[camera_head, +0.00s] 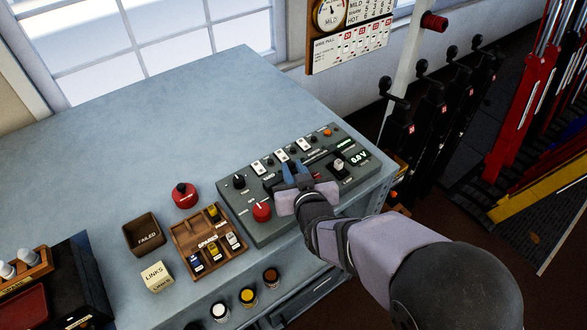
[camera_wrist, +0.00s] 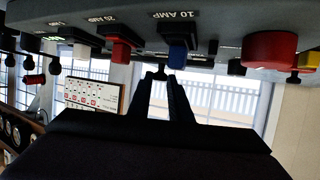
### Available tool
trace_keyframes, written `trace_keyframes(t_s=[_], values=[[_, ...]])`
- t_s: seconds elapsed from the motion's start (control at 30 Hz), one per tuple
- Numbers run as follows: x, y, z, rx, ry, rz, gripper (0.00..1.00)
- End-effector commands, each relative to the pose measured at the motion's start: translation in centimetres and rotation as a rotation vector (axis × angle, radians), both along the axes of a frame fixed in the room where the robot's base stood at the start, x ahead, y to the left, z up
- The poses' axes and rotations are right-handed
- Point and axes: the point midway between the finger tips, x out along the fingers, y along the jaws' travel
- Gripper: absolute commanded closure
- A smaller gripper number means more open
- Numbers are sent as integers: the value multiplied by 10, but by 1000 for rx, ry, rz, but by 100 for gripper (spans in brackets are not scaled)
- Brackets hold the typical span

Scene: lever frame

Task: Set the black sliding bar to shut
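The grey control panel (camera_head: 262,222) lies on the bench, with knobs, switches and a lit display. A dark bar-like strip (camera_head: 318,157) shows on it just beyond my gripper; I cannot tell for certain that it is the black sliding bar, or its setting. My gripper (camera_head: 296,174) is over the middle of the panel, its two fingers apart. In the wrist view, which is upside down, the fingers (camera_wrist: 161,76) are apart with nothing seen between them. A blue block (camera_wrist: 178,56) marked 10 AMP is just past the tips. The gripper hides part of the panel.
A red knob (camera_head: 261,211) is close left of my gripper, and a white-topped control (camera_head: 339,166) is to its right. A wooden spares tray (camera_head: 184,232) and a red button (camera_head: 185,195) stand left of the panel. The bench behind is clear.

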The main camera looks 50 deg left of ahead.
Motion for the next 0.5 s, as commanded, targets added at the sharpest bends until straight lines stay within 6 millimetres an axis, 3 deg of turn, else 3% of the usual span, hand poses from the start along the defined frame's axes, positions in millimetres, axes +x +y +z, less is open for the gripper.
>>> trace_keyframes(t_s=[0.2,0.5], values=[[0,-3,0,0,1,-1,100],[0,-33,-1,0,0,-1,100]])
